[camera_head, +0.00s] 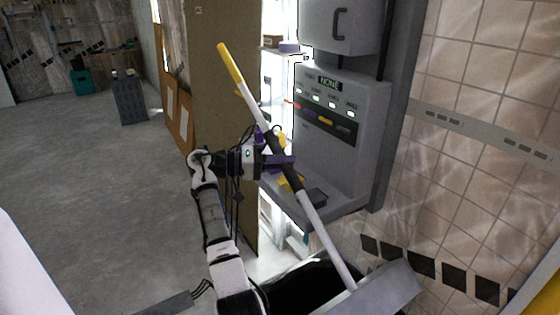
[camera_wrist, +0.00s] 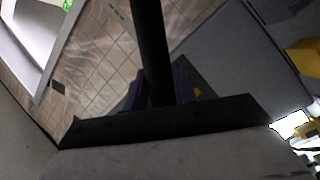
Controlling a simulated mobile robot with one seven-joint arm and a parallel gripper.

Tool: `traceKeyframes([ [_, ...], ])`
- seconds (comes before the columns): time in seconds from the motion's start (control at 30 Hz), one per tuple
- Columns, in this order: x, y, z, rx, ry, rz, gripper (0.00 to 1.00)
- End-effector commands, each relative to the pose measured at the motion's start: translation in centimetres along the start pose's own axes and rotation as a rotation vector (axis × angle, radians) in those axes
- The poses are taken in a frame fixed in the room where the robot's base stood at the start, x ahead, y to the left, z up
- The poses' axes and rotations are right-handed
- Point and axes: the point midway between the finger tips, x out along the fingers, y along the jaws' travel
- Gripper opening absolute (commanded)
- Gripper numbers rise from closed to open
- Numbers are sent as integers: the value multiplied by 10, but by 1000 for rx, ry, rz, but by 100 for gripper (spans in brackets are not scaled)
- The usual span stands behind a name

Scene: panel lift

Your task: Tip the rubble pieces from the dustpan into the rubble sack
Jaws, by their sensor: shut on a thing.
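The dustpan (camera_head: 382,290) is a grey pan at the lower right of the head view, at the foot of a long pole with a yellow end, white shaft and black middle. My gripper (camera_head: 280,160), with purple fingers, is shut around the black part of this pole. In the wrist view the black pole (camera_wrist: 150,45) runs up from my purple gripper (camera_wrist: 165,88). A black, open-mouthed thing (camera_head: 300,286), seemingly the rubble sack, lies below, beside and partly behind the pan. I see no rubble pieces; the inside of the pan is hidden.
A grey cabinet (camera_head: 340,130) with lit indicators and a lower ledge stands just behind the pole. A tiled wall (camera_head: 480,150) bounds the right. A brown panel (camera_head: 222,120) stands behind my arm. The concrete floor (camera_head: 90,190) at left is largely clear.

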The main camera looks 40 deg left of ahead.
Motion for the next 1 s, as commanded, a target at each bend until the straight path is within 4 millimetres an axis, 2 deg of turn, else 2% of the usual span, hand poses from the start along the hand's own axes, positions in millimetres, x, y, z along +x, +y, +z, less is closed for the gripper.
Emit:
traceKeyframes([
  [0.1,5,16,6,33,-4,-13,0],
  [0.8,40,99,46,226,-45,-94,0],
  [1.0,51,117,63,280,-56,-117,0],
])
